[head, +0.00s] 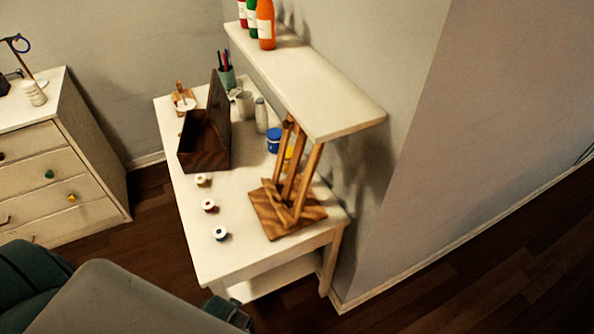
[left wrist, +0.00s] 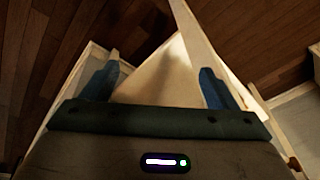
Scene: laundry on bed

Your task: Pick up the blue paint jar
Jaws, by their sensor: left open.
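The blue paint jar (head: 274,140) stands on the white table (head: 240,262) in the head view, near the wall and behind the wooden easel. A yellow jar (head: 288,154) stands beside it, partly hidden by the easel. My left gripper (left wrist: 157,84) is open in the left wrist view, with its two blue fingers apart and nothing visible between them. That view shows white furniture and dark floor; the blue jar is not seen there. Grey and dark green parts of my own body fill the lower left of the head view, well short of the jar. My right gripper is not in view.
A wooden easel (head: 287,205) and a wall shelf (head: 312,93) with bottles crowd the jar's right side. An open brown box (head: 204,145) and a grey bottle (head: 261,115) stand left of it. Several small spools (head: 220,233) line the table's front. A drawer cabinet (head: 58,168) stands left.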

